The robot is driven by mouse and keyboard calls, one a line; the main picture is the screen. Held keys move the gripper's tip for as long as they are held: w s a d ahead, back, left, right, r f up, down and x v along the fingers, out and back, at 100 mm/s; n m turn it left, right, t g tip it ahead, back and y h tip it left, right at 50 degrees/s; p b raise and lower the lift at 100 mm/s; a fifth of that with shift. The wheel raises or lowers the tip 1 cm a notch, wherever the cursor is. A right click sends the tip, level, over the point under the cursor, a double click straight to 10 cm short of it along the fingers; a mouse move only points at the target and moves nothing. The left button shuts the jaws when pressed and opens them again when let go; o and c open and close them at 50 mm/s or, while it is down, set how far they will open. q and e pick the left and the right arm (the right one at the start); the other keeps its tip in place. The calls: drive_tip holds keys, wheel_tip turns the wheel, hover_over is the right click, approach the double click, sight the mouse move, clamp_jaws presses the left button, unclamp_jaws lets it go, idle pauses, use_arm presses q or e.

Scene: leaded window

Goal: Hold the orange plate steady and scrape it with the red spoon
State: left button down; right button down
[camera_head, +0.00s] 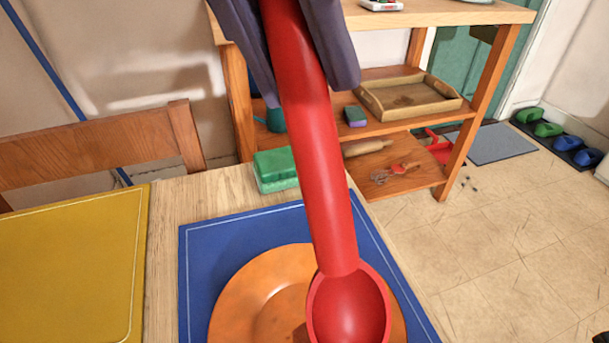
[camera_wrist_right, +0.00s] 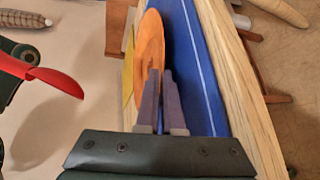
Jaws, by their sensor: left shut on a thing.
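The red spoon (camera_head: 318,170) runs down the middle of the head view, bowl lowest, in front of the orange plate (camera_head: 255,290). My left gripper (camera_head: 312,80) is shut on its handle. The plate lies on a blue mat (camera_head: 205,255); the spoon bowl hides part of it, and the frame cuts off its near edge. I cannot tell whether the bowl touches it. In the right wrist view, my right gripper (camera_wrist_right: 161,72) has a narrow gap between its fingers. They point toward the plate (camera_wrist_right: 148,45) and overlap it in the picture. No plate rim clearly shows between them.
A green sponge (camera_head: 275,170) lies behind the blue mat. A yellow mat (camera_head: 70,265) covers the table's left part, with a wooden chair (camera_head: 100,145) behind. A wooden shelf (camera_head: 420,185) holding a tray (camera_head: 408,97) stands at the back. Floor is open on the right.

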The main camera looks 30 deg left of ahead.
use_arm(q)
drive_tip(key=w+a+r+n+t+h, duration=0.1)
drive_tip(key=w+a+r+t+h, duration=0.1)
drive_tip(key=a, duration=0.5)
drive_tip(key=shift+s+a+f, duration=0.1)
drive_tip(key=shift+a+f, duration=0.05)
drive_tip(key=shift+f, duration=1.1)
drive_tip(key=shift+a+f, duration=0.15)
drive_tip(key=shift+f, duration=1.1)
